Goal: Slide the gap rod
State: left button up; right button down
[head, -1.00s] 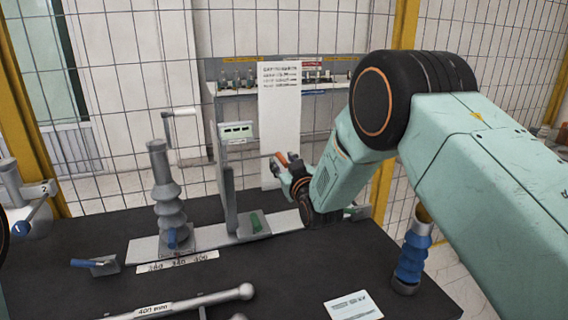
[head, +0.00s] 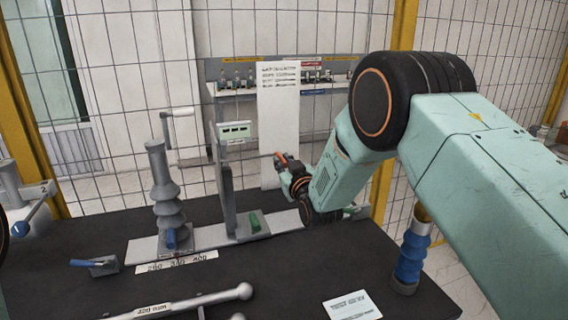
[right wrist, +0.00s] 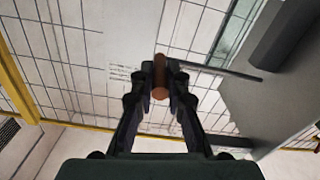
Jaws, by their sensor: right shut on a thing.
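The gap rod is a thin grey rod with an orange-brown grip (right wrist: 160,78). My right gripper (right wrist: 160,88) is shut on this grip, with a finger on each side of it. In the right wrist view the rod runs right from the grip to a grey plate (right wrist: 295,85). In the head view my right gripper (head: 286,165) is just right of the upright grey plate (head: 228,200), and the rod's orange grip (head: 280,155) shows at its tips. Whether the rod passes into the plate cannot be told. My left gripper is not in view.
A ribbed grey bushing (head: 165,190) with a crank stands left of the plate on a light base strip. A green block (head: 254,222) sits at the plate's foot. A blue-ribbed post (head: 411,258) stands at the right. A wire fence (head: 120,100) rises behind the dark table (head: 260,285).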

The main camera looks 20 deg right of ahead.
jog(key=shift+r, duration=0.1)
jog(key=shift+w+d, duration=0.1)
jog(key=shift+d, duration=0.1)
jog(key=d+b, duration=0.1)
jog(key=d, duration=0.4)
jog(key=c, duration=1.7)
grip_release()
jog(key=shift+w, duration=0.1)
jog(key=shift+c, duration=0.2)
jog(key=o, duration=0.4)
jog(key=shift+w+f, duration=0.15)
jog(key=shift+f, duration=0.05)
jog(key=shift+r, duration=0.1)
jog(key=shift+s, duration=0.3)
